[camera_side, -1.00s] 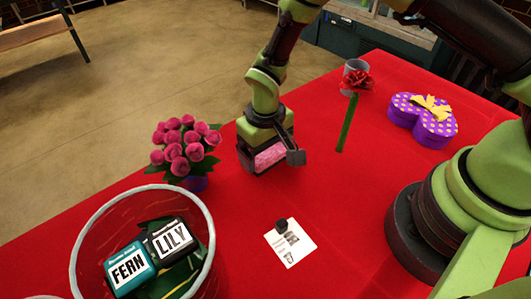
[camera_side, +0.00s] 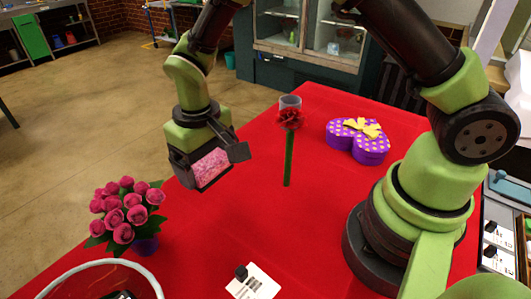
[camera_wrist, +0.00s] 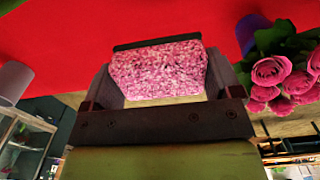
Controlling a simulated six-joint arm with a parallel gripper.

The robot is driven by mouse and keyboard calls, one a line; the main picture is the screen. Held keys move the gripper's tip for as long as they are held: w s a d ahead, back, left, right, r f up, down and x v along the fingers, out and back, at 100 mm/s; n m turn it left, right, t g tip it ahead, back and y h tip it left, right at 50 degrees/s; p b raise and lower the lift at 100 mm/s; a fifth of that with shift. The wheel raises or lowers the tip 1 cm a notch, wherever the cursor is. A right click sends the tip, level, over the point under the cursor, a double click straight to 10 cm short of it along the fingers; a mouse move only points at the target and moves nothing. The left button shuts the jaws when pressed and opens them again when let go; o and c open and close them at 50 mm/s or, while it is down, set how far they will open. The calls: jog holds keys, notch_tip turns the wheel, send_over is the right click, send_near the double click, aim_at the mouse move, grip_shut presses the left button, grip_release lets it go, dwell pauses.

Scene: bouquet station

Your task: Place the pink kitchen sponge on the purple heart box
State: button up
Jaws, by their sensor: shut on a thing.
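The pink kitchen sponge (camera_side: 211,168) is held between the jaws of my gripper (camera_side: 209,167), above the left side of the red table. In the wrist view the speckled pink sponge (camera_wrist: 158,70) fills the space between the two fingers. The purple heart box (camera_side: 352,142), with light dots and a yellow bow, lies on the red cloth at the far right. My gripper is well to the left of it. The box does not show in the wrist view.
A pink bouquet (camera_side: 122,212), a basket (camera_side: 100,264) and a white card (camera_side: 252,284) are nearer. Cloth between flower and box is clear.

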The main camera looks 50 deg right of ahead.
jog(key=w+d+r+m, duration=0.1)
jog(key=d+m, duration=0.2)
jog(key=d, duration=0.6)
jog(key=m, duration=1.5)
send_near(361, 128)
notch_tip(361, 128, down, 7)
jog(key=shift+r, duration=0.1)
jog(key=o, duration=0.7)
